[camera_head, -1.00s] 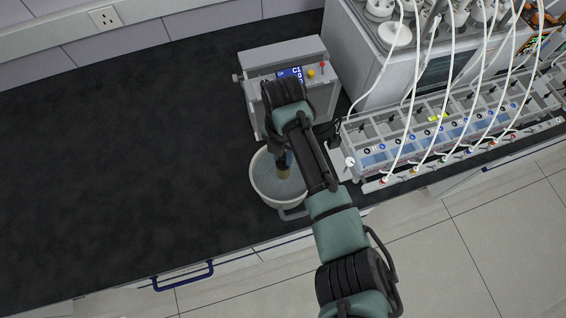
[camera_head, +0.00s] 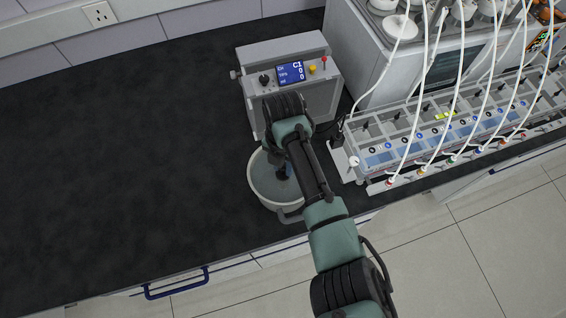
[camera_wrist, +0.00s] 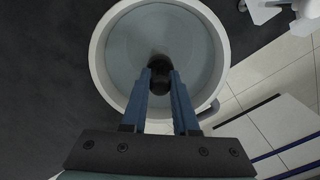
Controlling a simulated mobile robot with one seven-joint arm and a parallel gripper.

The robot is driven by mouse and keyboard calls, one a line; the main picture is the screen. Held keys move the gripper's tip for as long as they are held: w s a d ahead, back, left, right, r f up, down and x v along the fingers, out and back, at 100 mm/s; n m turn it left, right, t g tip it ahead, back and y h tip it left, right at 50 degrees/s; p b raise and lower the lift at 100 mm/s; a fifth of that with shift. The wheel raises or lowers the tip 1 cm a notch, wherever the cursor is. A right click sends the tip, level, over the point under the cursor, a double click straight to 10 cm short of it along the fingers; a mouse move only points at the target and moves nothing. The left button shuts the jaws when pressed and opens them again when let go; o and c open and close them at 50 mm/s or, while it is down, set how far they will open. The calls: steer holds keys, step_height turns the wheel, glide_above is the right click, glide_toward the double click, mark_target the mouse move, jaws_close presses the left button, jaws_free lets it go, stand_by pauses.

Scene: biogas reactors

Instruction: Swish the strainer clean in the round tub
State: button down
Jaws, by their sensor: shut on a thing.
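The round tub (camera_head: 254,193) is white with grey water in it and stands near the counter's front edge, under my arm. It fills the upper middle of the wrist view (camera_wrist: 97,58). My gripper (camera_wrist: 160,80) points down over the tub, and its blue fingers are shut on a small dark piece (camera_wrist: 160,62), which I take to be the strainer's handle. The strainer's lower part is hidden below the fingers or in the water.
A grey box with a small blue display (camera_head: 290,73) stands just behind the tub. A long rack (camera_head: 440,130) with tubes and coloured valves lies to the right, before a large grey machine (camera_head: 350,50). The black counter (camera_head: 120,150) is clear on the left.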

step_height(320, 180, down, 2)
steer(key=shift+f+b, duration=0.15)
steer(key=shift+b, duration=0.45)
step_height(320, 180, up, 4)
steer(key=p, duration=0.3)
steer(key=shift+f+p, duration=0.15)
steer(key=shift+p, duration=0.15)
steer(key=shift+f, duration=0.2)
step_height(320, 180, down, 3)
steer(key=b, duration=0.3)
steer(key=shift+f, duration=0.15)
steer(key=shift+r, duration=0.2)
